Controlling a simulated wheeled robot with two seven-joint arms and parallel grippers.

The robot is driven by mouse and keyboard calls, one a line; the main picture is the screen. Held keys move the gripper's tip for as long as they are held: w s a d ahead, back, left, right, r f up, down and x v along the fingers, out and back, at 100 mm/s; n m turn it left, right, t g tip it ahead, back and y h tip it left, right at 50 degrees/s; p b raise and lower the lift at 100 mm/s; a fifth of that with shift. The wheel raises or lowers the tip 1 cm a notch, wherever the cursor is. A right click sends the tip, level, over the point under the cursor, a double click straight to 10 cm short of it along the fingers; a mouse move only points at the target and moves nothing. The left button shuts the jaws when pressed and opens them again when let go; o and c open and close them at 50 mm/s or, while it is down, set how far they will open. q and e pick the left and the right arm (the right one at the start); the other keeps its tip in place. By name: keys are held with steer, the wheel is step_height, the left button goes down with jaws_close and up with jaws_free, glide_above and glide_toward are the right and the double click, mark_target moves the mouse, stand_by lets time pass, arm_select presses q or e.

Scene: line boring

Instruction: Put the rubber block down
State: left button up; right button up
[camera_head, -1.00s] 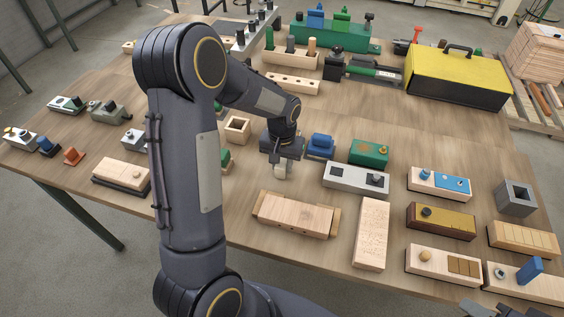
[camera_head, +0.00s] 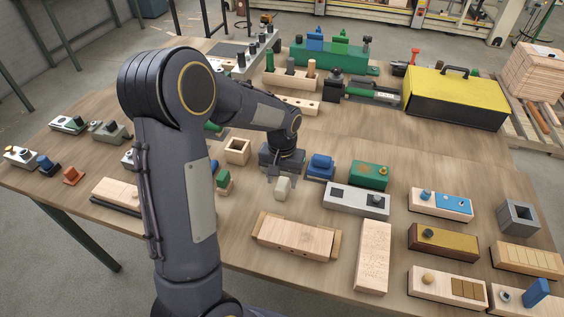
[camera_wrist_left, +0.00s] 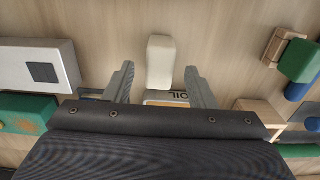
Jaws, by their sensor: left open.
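The rubber block (camera_head: 283,188) is a small off-white block on the wooden table (camera_head: 232,243), just in front of my left gripper (camera_head: 277,172). In the left wrist view the rubber block (camera_wrist_left: 160,62) stands out ahead, centred between the fingertips of my left gripper (camera_wrist_left: 159,70). Both fingers are spread wide, with a clear gap on each side of the block. The gripper holds nothing. My right gripper is out of view.
A pale wooden block (camera_head: 296,236) lies in front. A small open wooden box (camera_head: 237,150) is to the left. Bare table lies between them.

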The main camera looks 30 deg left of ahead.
mark_target(282, 184)
arm_select(q)
step_height(282, 184, up, 9)
steer(key=s+d+r+t+h, duration=0.1)
steer(key=s+d+t+h, duration=0.1)
steer(key=s, duration=0.9)
steer(key=s+d+r+m+t+h, duration=0.1)
steer(key=s+d, duration=0.4)
steer(key=s, duration=0.6)
steer(key=r+t, duration=0.1)
steer(key=t, duration=0.1)
steer(key=shift+d+r+t+h+b, duration=0.2)
steer(key=shift+t+h+b, duration=0.1)
steer(key=shift+h, duration=0.1)
steer(key=shift+o, duration=0.3)
